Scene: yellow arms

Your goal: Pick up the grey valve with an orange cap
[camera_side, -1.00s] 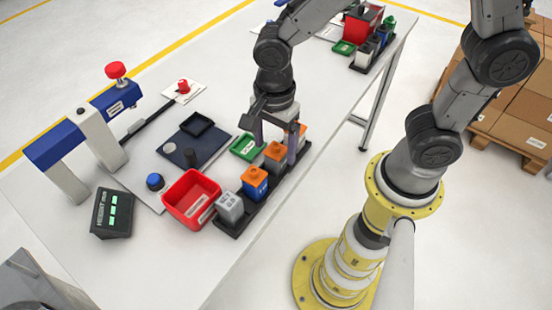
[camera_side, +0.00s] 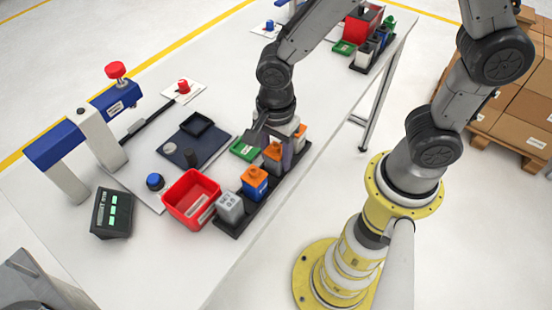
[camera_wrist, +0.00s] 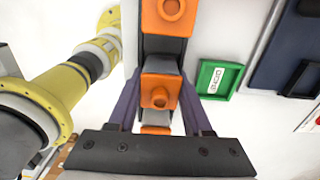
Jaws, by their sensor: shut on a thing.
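The grey valve with an orange cap (camera_side: 273,153) stands in the dark rack (camera_side: 233,227), between a blue valve with an orange cap (camera_side: 254,179) and a pale one with an orange cap (camera_side: 300,132). My gripper (camera_side: 272,154) points down over the rack and is shut on the grey valve. In the wrist view the grey valve's orange cap (camera_wrist: 160,91) lies between the two fingers of my gripper (camera_wrist: 160,92). The valve's lower body is largely hidden, and it appears to be still in the rack.
A red bin (camera_side: 180,208) and a green tray (camera_side: 244,148) lie beside the rack on the left. A blue and white press (camera_side: 88,125) stands farther left.

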